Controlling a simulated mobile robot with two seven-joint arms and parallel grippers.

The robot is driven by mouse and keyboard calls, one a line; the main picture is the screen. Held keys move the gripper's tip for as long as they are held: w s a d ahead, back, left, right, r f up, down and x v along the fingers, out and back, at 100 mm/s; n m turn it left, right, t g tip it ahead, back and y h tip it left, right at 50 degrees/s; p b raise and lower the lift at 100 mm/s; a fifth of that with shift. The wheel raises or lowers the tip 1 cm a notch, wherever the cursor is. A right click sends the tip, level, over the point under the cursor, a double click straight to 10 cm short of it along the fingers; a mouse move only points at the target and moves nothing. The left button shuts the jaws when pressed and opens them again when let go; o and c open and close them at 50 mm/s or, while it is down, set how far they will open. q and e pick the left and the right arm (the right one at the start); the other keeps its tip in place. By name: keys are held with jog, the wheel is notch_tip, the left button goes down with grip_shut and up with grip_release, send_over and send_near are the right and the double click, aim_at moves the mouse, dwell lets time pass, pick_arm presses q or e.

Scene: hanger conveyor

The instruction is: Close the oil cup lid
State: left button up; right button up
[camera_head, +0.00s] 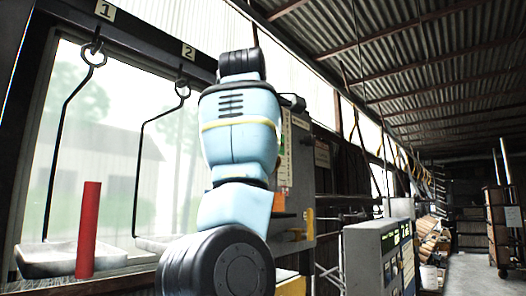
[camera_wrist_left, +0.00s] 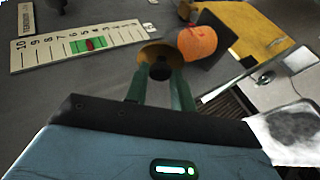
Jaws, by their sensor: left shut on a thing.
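In the left wrist view my left gripper (camera_wrist_left: 160,80) has its two green fingers around a round brass-coloured piece with a dark centre (camera_wrist_left: 150,52). It looks like the oil cup or its lid; I cannot tell which, nor whether the lid is open. The fingers hide part of its lower side. A rounded orange part (camera_wrist_left: 197,43) sits just right of and beyond it, against a dark plate. In the head view my blue arm reaches up the middle and hides the left gripper and the oil cup. My right gripper is in neither view.
A numbered gauge strip (camera_wrist_left: 88,44) with a green band and red marker lies left of the fingers. A yellow part (camera_wrist_left: 245,30) is at upper right. In the head view, trays (camera_head: 70,262) hang at left beside a red cylinder (camera_head: 88,230); a control cabinet (camera_head: 372,258) stands right.

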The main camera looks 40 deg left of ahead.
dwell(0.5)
pick_arm(q)
jog(key=o, duration=1)
jog(key=shift+v, duration=3.85)
jog(key=shift+w, duration=0.1)
jog(key=shift+c, duration=0.2)
